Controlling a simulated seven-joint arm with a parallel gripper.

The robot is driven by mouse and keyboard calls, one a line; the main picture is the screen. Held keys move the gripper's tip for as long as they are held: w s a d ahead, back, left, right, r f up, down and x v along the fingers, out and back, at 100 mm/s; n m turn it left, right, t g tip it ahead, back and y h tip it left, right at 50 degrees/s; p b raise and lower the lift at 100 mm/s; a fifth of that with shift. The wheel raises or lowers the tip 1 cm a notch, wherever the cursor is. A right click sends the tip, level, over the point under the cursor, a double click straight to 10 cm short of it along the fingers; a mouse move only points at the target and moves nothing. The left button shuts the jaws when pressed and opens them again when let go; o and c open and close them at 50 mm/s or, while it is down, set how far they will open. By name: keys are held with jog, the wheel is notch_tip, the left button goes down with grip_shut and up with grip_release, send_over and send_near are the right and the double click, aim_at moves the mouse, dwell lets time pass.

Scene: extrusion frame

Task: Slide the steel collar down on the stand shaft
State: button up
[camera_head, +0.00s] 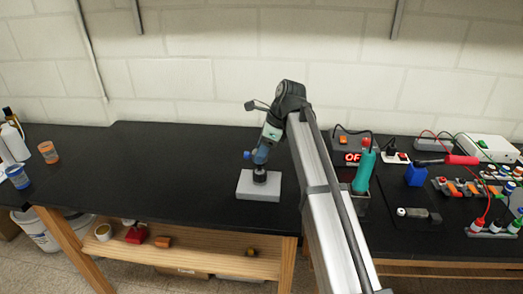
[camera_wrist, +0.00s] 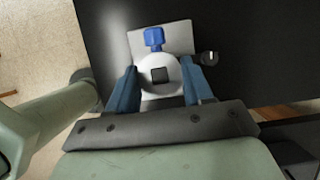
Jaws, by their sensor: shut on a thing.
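In the wrist view, the steel collar (camera_wrist: 147,84) is a pale round ring with a dark square at its centre; I cannot tell whether that is the shaft's top or an empty hole. A blue knob (camera_wrist: 154,38) sticks out from its far side, and the knob also shows in the head view (camera_head: 247,154). My gripper (camera_wrist: 160,68) has its blue fingers shut on the collar from both sides. In the head view my gripper (camera_head: 261,157) points down above the stand's grey base (camera_head: 246,190) and dark hub (camera_head: 260,176). The fingers largely hide the collar and shaft there.
The black bench (camera_head: 150,170) is clear left of the stand. To its right are a teal-handled tool (camera_head: 363,170) in a holder, a red-display unit (camera_head: 352,146), a blue block (camera_head: 415,175) and wired parts. Cups and bottles stand far left. The front edge is close to the base.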

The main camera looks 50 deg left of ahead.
jog(key=shift+f, duration=2.3)
jog(key=o, duration=1.2)
jog(key=v, duration=1.4)
